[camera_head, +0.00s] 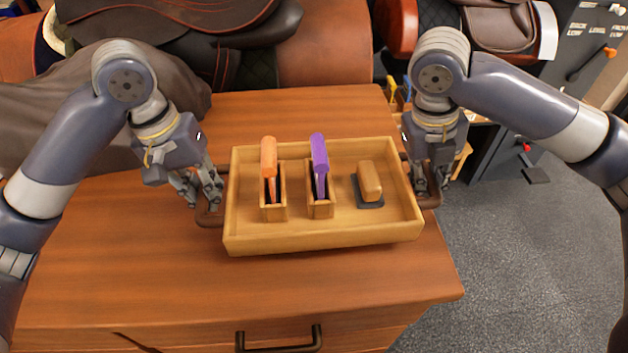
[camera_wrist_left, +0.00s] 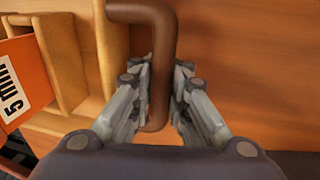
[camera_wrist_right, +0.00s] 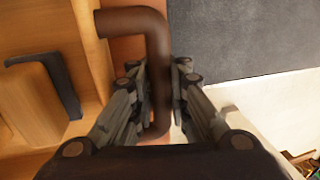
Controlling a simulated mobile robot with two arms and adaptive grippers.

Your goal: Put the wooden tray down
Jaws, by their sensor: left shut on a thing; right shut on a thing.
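The wooden tray (camera_head: 330,245) is a shallow light-wood box with a brown handle on each short side. It is over the wooden cabinet top, its right end near or past the right edge; I cannot tell whether it touches the top. My left gripper (camera_head: 205,195) is shut on the left handle (camera_wrist_left: 160,50). My right gripper (camera_head: 428,185) is shut on the right handle (camera_wrist_right: 150,25). In the tray, an orange-handled tool (camera_head: 268,158) and a purple-handled tool (camera_head: 319,155) stand in wooden holders. A wooden block (camera_head: 370,180) sits on a dark pad.
The cabinet top (camera_head: 120,270) is clear in front of and left of the tray. A dark cover (camera_head: 50,130) and saddles (camera_head: 200,30) lie behind. Grey floor (camera_head: 510,250) drops away at right, beside a dark machine (camera_head: 540,110). A drawer handle (camera_head: 278,345) is at the front.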

